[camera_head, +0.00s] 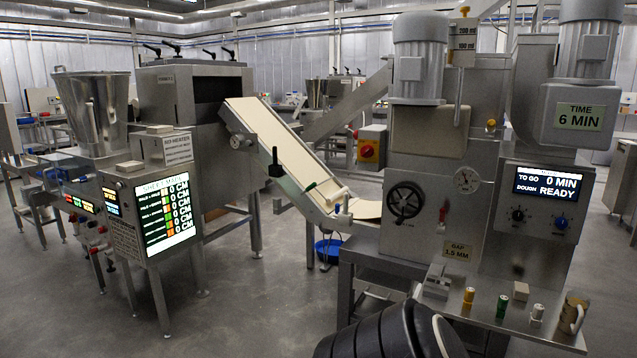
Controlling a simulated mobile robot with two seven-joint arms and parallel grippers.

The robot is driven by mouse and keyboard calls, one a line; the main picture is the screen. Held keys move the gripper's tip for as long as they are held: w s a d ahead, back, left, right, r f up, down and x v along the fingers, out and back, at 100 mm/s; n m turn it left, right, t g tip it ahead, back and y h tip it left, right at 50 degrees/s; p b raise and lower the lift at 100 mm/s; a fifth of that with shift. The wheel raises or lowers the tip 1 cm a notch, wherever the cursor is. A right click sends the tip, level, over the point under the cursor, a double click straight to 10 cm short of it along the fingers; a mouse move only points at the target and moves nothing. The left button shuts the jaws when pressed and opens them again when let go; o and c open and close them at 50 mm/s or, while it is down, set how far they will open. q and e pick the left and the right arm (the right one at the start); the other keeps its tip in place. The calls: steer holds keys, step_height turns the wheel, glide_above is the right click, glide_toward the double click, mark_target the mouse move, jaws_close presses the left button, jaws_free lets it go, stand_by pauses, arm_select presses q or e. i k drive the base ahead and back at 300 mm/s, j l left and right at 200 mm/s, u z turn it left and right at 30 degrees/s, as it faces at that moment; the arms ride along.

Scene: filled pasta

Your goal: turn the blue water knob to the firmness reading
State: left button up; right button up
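A small blue knob (561,223) sits on the front of the right-hand machine, at the lower right under a dark display (547,187). A black knob (518,215) is to its left on the same panel. The display reads "TO GO 0 MIN" and "DOUGH READY". The small marks around the blue knob are too fine to read, so I cannot tell its setting. No gripper of mine shows in this view. A black ribbed part with a white edge, at the bottom centre, appears to be part of my own arm.
A metal shelf (482,318) in front of the machine holds small coloured bottles and a beige cup (573,312). A black handwheel (405,202) sticks out left of the panel. A sloping conveyor (283,150) and a lit "0 CM" screen (167,215) are farther left. Open floor lies between.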

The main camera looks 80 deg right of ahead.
mark_target(560, 222)
steer(key=z, duration=3.8)
steer(key=i+l+z, duration=0.1)
steer(key=i+z, duration=0.2)
steer(key=i, duration=0.4)
steer(key=i+z, duration=0.3)
steer(key=i, duration=0.4)
